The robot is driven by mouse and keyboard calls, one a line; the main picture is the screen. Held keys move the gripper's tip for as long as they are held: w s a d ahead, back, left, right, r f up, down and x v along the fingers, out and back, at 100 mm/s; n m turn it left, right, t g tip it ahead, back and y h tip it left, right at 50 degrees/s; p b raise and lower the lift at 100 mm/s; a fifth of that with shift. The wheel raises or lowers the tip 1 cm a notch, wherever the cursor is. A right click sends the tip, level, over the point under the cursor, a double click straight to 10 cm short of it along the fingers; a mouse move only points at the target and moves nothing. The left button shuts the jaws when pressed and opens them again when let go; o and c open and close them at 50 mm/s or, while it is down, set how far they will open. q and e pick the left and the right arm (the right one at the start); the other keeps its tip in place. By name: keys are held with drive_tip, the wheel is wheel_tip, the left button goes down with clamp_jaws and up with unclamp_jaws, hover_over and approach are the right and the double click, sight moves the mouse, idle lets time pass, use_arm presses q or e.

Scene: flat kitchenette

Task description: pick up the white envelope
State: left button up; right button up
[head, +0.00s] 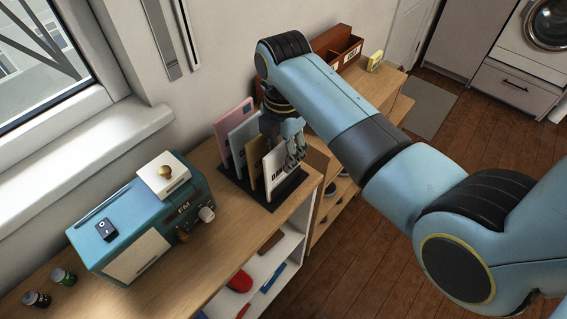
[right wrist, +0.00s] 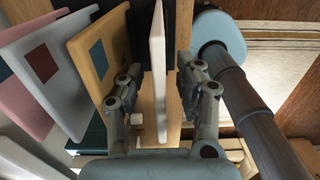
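The white envelope (head: 273,172) stands upright at the front of a dark letter rack (head: 262,200) in the head view, with dark lettering on its face. In the right wrist view the white envelope (right wrist: 157,62) shows nearly edge-on between the two fingers. My right gripper (head: 293,150) is at the upper part of the envelope, partly covering it. In the right wrist view my right gripper (right wrist: 160,75) is open, with one finger on each side of the envelope and visible gaps. My left gripper is not in view.
A tan envelope (right wrist: 100,55), a grey-white envelope (right wrist: 32,70) and a pink one (head: 236,120) stand beside it in the rack. A teal box (head: 115,225) and two small jars are left on the wooden top. A reddish-brown organiser (head: 338,42) stands behind my arm.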

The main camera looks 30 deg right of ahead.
clamp_jaws()
idle(0.3)
